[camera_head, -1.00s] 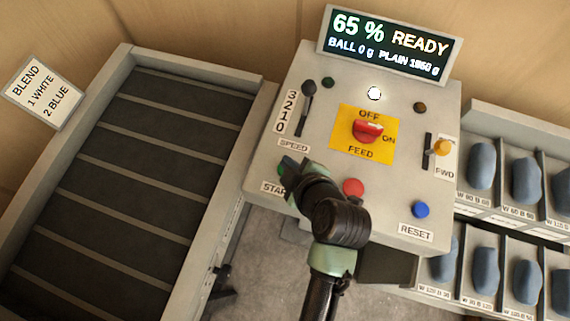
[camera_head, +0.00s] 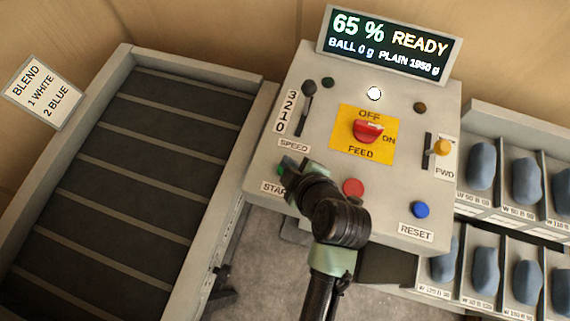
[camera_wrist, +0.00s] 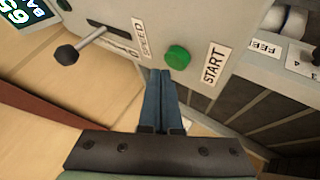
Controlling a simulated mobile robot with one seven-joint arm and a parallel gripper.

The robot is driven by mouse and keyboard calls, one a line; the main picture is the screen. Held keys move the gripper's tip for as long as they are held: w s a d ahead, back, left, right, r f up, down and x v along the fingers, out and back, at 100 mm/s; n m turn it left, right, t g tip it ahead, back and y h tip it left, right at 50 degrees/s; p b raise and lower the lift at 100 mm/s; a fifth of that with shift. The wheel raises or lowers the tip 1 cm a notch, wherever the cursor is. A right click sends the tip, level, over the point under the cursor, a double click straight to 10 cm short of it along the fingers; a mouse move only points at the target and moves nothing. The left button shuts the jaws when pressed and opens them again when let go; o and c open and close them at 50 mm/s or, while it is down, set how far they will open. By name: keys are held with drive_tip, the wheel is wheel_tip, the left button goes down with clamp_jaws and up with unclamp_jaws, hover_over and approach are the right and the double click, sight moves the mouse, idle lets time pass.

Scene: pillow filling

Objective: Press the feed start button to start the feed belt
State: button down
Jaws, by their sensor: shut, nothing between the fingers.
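The round green START button (camera_wrist: 178,57) shows clearly in the wrist view, left of its START label (camera_wrist: 213,65). In the head view the green button (camera_head: 281,171) is mostly hidden behind my gripper (camera_head: 288,164). My gripper is shut and empty. In the wrist view its fingertips (camera_wrist: 160,73) lie just below and left of the button, close to the panel face; I cannot tell whether they touch it. The dark slatted belt (camera_head: 130,165) is empty. The display (camera_head: 388,45) reads 65 % READY.
The control panel (camera_head: 320,130) also carries a speed lever (camera_head: 308,92), a red FEED knob (camera_head: 367,130) on a yellow plate, a red button (camera_head: 353,187), a blue RESET button (camera_head: 421,209) and an orange-tipped lever (camera_head: 441,147). Bins with blue-grey pieces (camera_head: 481,166) stand at right.

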drive_tip(key=shift+f, duration=0.1)
drive_tip(key=shift+f+b, duration=0.3)
drive_tip(key=shift+f+b, duration=0.45)
drive_tip(key=shift+f, duration=0.1)
idle(0.8)
drive_tip(key=shift+r, duration=0.1)
drive_tip(key=shift+r+p, duration=0.8)
drive_tip(key=shift+r, duration=0.05)
drive_tip(key=shift+r+p, duration=2.15)
drive_tip(key=shift+r, duration=0.35)
